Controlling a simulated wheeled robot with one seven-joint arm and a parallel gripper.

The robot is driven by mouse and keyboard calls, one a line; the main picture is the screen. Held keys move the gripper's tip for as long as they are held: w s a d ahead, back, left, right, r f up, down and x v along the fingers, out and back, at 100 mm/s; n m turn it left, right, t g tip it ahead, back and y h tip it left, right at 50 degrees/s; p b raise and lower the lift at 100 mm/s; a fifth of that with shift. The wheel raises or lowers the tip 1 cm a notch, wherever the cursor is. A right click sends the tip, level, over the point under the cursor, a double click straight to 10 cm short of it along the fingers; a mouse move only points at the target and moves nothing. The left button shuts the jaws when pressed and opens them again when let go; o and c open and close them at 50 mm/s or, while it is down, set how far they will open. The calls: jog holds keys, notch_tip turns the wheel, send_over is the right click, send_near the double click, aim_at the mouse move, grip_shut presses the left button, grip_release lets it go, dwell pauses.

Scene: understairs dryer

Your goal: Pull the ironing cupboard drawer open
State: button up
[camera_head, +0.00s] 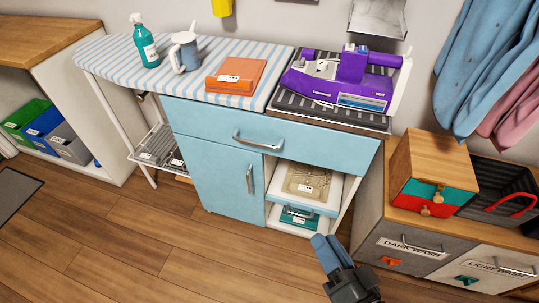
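The ironing cupboard (215,178) is light blue and stands under a striped ironing board top. Its wide top drawer (310,145) is closed, its front flush with the cupboard. A silver bar handle (257,140) is fixed across the drawer front. My gripper (324,239) has blue fingers and is in front of the cupboard, below and to the right of the drawer handle, apart from it. The two fingers lie side by side with no visible gap, and nothing shows between them.
A cupboard door (226,177) with an upright handle is below the drawer. Open shelves (312,187) beside it hold a tray and a box. A purple iron (345,82) stands on top. Laundry drawers (410,247) stand at the right. The wooden floor (180,250) in front is clear.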

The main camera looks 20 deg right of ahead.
jog(key=w+a+f+m+t+b, duration=0.1)
jog(key=w+f+m+b, duration=0.3)
jog(key=w, duration=0.8)
jog(key=m+t+y+b, duration=0.1)
jog(key=m+y+b, duration=0.1)
jog(key=b, duration=0.3)
send_over(259, 147)
jog(key=s+a, duration=0.1)
jog(key=s, duration=0.4)
jog(key=shift+w+a+f, duration=0.15)
jog(key=shift+f, duration=0.1)
jog(key=shift+c, duration=0.5)
grip_shut()
